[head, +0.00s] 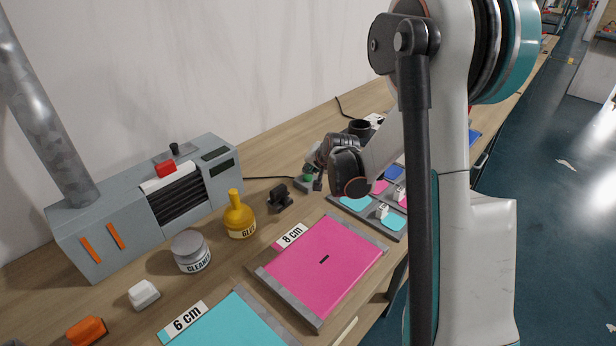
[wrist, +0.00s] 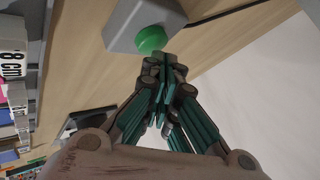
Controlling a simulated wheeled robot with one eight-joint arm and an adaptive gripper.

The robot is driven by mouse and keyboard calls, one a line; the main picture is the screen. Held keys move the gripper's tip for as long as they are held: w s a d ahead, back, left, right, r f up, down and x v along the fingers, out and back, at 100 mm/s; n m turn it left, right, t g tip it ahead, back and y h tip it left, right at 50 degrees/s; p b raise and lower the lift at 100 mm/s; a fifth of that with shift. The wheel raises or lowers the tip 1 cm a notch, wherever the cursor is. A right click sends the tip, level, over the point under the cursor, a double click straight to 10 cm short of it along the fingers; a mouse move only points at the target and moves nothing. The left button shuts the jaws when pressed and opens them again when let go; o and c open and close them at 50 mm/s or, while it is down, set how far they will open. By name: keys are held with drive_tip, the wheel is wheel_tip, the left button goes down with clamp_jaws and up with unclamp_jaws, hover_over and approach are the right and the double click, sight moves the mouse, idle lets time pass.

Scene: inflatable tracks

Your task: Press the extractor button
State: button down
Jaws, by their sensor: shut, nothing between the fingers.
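The extractor button is a green dome (wrist: 152,38) on a small grey box (wrist: 125,22) in the wrist view. In the head view the green button (head: 308,177) shows small on the bench, with a black cable running left from its box. My gripper (wrist: 160,62) is shut and empty, its fingertips pointing at the button and very close to it. I cannot tell whether they touch it. In the head view my gripper (head: 315,168) is just above the button box and partly hides it. The grey extractor unit (head: 100,235) with a metal pipe stands at the left.
A yellow glue bottle (head: 239,217), a cleaner jar (head: 191,252) and a small black object (head: 280,198) stand left of my gripper. A pink 8 cm panel (head: 335,275) and a cyan 6 cm panel (head: 225,325) lie in front. The wall is behind.

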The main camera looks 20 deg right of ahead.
sight(310, 176)
drive_tip(key=shift+f+b, duration=0.4)
drive_tip(key=shift+f, duration=0.05)
idle(0.3)
drive_tip(key=shift+r+p, duration=0.65)
drive_tip(key=shift+r, duration=0.3)
drive_tip(key=shift+r+p, duration=1.9)
drive_tip(key=shift+r, duration=1.1)
